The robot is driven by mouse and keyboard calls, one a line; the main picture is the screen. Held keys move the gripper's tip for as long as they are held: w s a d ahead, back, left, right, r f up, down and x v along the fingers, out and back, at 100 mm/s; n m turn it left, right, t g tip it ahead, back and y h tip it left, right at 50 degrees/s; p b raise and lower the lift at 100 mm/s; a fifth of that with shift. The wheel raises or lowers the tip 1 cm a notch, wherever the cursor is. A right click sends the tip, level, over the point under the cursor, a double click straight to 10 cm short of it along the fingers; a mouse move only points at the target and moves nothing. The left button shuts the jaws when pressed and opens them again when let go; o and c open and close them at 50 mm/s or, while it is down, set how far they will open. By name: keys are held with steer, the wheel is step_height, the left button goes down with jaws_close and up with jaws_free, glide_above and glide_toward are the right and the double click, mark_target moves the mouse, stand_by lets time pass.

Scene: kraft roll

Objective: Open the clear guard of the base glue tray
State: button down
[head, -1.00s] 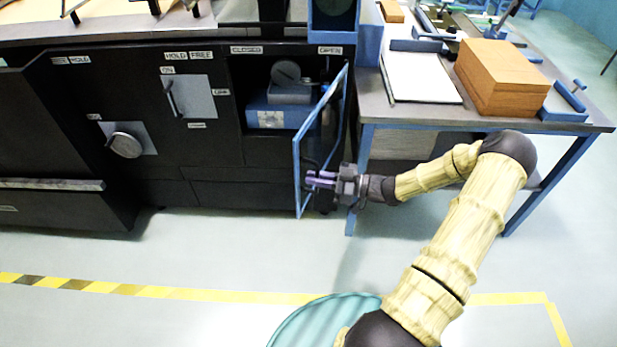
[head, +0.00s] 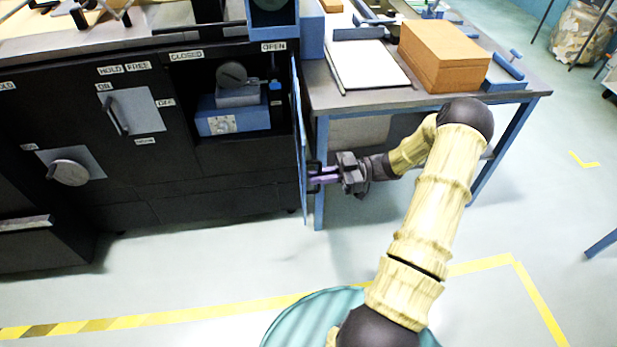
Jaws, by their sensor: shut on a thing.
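The clear guard (head: 299,130) is a blue-framed door hinged at the right side of the tray compartment. It stands swung out from the dark cabinet and is seen nearly edge-on. The blue base glue tray unit (head: 232,118) with a grey top sits uncovered inside the compartment. My gripper (head: 314,178) is at the lower outer part of the guard, on its right side, with its purple fingers shut on the guard's dark handle (head: 309,167). The fingers hide part of the handle.
Labels reading CLOSED (head: 186,55) and OPEN (head: 273,47) sit above the compartment. A blue-legged table (head: 423,98) with an orange-brown block (head: 440,55) stands close to the right of the guard. The floor in front is clear, with yellow tape.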

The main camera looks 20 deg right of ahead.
steer(key=shift+w+d+r, duration=0.1)
steer(key=shift+d+r, duration=0.05)
steer(key=shift+d, duration=0.25)
steer(key=c, duration=1.8)
jaws_free()
steer(key=shift+o, duration=1)
steer(key=s+d, duration=0.1)
steer(key=d, duration=0.7)
steer(key=s+d, duration=0.2)
steer(key=d, duration=0.7)
steer(key=shift+s, duration=0.3)
